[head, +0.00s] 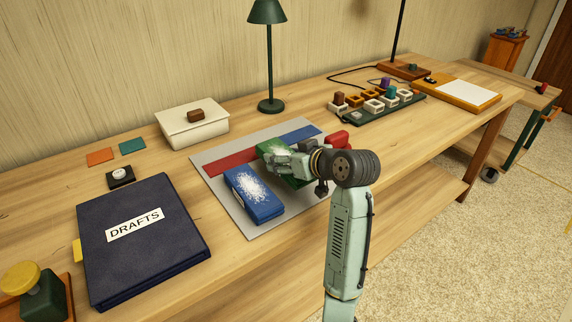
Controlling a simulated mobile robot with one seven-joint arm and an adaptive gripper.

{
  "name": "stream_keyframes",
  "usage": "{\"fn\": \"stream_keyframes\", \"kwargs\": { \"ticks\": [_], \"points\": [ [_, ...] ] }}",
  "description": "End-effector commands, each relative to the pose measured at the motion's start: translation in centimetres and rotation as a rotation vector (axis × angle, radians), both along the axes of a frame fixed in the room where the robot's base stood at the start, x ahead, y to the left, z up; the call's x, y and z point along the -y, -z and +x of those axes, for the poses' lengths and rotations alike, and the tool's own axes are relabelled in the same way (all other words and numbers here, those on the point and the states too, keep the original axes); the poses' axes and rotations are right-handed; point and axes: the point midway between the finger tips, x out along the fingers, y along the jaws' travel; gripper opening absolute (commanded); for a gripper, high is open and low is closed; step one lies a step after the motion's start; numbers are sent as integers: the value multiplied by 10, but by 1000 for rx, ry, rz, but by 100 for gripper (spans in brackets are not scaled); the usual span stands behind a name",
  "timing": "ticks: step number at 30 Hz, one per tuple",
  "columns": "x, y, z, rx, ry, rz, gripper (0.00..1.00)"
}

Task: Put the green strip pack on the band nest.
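A green pack with a white speckled patch (272,147), which I take for the green strip pack, is at the right part of a grey mat (215,186). The mat carries a flat red band (232,163) and a flat blue band (300,133); I cannot tell which part is the band nest. My gripper (284,161) is at the green pack and covers much of it. I cannot see whether its fingers are closed on the pack, or whether the pack touches the mat.
A blue speckled pack (254,194) lies on the mat's front. A red pack (337,138) is partly hidden behind my arm. A DRAFTS binder (145,250), a white box (190,128), a green lamp (270,104) and a dark tray of small blocks (385,112) stand around.

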Motion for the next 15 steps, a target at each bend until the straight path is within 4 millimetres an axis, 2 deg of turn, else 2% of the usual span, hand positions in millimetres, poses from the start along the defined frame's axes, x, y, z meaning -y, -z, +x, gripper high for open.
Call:
{"fn": "stream_keyframes", "kwargs": {
  "ticks": [6, 15],
  "points": [
    [1, 28, -1, -4, 3, 2, 26],
    [1, 31, -1, 0, 1, 0, 26]
  ]
}}
